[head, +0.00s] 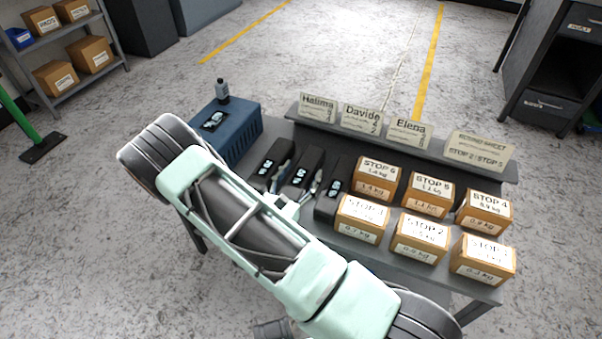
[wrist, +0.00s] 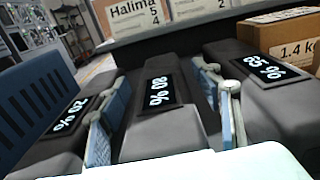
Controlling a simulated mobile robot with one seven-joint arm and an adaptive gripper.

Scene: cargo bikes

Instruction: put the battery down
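Three dark batteries lie side by side on the grey table (head: 372,262). The left battery (wrist: 50,135), middle battery (wrist: 150,135) and right battery (wrist: 262,100) carry lit percent displays; they also show in the head view as left (head: 266,166), middle (head: 300,172) and right (head: 333,192). My gripper (wrist: 165,120) is open, its blue-padded fingers on either side of the middle battery. Narrow gaps show between fingers and battery. The middle battery appears to rest on the table; its near end is hidden behind my gripper's pale body.
Several labelled boxes (head: 421,238) fill the right side. Name cards (head: 362,117) line the back ledge. Batteries stand close together, leaving little room between them.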

